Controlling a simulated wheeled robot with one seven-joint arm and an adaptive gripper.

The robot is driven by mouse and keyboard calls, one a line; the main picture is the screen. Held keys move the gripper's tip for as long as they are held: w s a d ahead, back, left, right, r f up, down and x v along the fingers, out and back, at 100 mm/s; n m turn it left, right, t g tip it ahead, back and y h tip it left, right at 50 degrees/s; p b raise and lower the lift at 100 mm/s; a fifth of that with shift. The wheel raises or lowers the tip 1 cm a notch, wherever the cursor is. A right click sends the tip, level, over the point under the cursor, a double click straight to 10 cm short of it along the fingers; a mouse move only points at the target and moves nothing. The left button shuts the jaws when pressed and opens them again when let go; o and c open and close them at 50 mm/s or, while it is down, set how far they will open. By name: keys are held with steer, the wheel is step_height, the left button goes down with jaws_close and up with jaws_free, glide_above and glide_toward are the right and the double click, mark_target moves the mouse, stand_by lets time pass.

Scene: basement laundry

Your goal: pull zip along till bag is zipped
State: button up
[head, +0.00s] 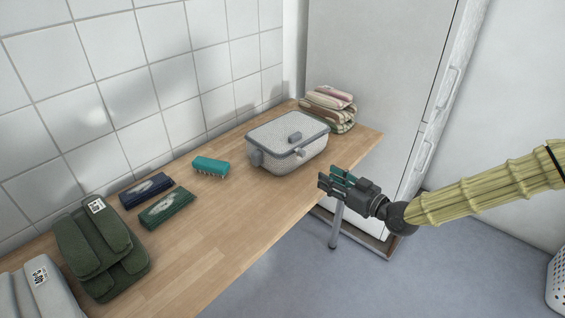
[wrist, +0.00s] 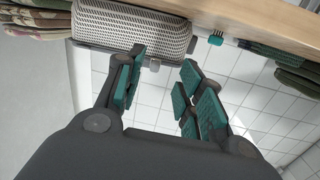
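The bag (head: 287,143) is a boxy light grey speckled case with a darker grey rim around its top, standing on the wooden counter. A small dark grey piece (head: 295,136) lies on its top, and a small grey tab (head: 300,153) shows on the front side by the rim; I cannot tell which is the zip pull. How far the zip is closed is too small to tell. My gripper (head: 336,182) is open and empty, off the counter's front edge, to the right of and nearer than the bag. In the wrist view the bag (wrist: 135,28) shows beyond the spread teal fingers (wrist: 163,82).
The wooden counter (head: 215,225) also holds folded striped cloths (head: 329,107) behind the bag, a teal brush (head: 211,166), two flat packs (head: 167,207) and a green folded bundle (head: 98,252). A tall white cabinet (head: 375,75) stands behind. Counter in front of the bag is clear.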

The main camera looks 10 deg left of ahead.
mark_target(305, 154)
steer(key=shift+n+y, duration=0.4)
steer(key=shift+n, duration=0.1)
steer(key=r+x, duration=0.1)
steer(key=x, duration=0.3)
steer(key=r+x, duration=0.1)
steer(key=x, duration=0.7)
steer(key=shift+w+d+r, duration=0.25)
steer(key=shift+w+r, duration=0.05)
steer(key=shift+r, duration=0.1)
jaws_close()
